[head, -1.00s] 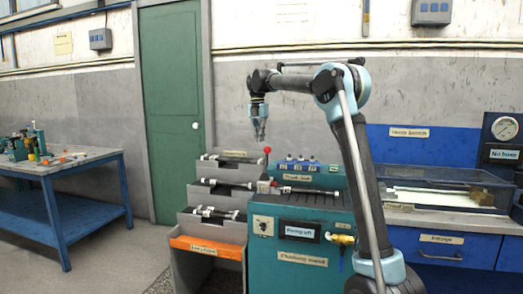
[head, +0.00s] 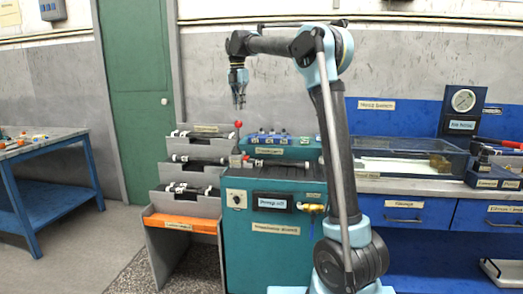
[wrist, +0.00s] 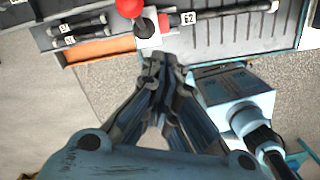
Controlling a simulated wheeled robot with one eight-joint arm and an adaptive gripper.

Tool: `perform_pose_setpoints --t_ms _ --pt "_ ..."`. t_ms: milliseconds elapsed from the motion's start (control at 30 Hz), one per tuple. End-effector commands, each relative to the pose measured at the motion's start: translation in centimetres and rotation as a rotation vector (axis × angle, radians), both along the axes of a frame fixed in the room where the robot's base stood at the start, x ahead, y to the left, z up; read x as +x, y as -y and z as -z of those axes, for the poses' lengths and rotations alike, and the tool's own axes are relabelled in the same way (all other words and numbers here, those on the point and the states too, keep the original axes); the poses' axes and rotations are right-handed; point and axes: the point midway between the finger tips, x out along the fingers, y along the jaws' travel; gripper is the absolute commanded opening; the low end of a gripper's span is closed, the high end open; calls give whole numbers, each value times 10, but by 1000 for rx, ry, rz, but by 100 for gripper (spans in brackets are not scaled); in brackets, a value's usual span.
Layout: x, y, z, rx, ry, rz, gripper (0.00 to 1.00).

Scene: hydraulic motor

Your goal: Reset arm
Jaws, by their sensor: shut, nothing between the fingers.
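My gripper (head: 239,101) hangs from the raised arm in the head view, pointing down. It is above and slightly left of the teal cabinet, higher than the red-knobbed lever. In the wrist view my gripper (wrist: 164,62) has its fingertips close together, with nothing held between them. The red knob (wrist: 129,7) shows ahead of the fingertips there, and also in the head view (head: 238,124). My gripper touches nothing that I can see.
The teal cabinet (head: 270,255) stands in front of my arm, with black cylindrical parts on top. A tiered grey rack (head: 196,205) is left of it. A blue bench (head: 45,190) stands far left. A clear tray (head: 400,165) sits on the right counter.

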Motion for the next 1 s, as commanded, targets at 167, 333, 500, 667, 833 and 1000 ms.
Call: perform_pose_setpoints --t_ms 167,333,500,667,833,1000 --pt "-31 54 2 16 21 242 0" --pt "-63 100 11 34 39 475 0" --pt "-99 142 25 54 57 706 0" --pt "-137 179 43 73 71 926 0" --pt "-179 214 69 96 85 1157 0" --pt "-223 245 100 120 96 1389 0"
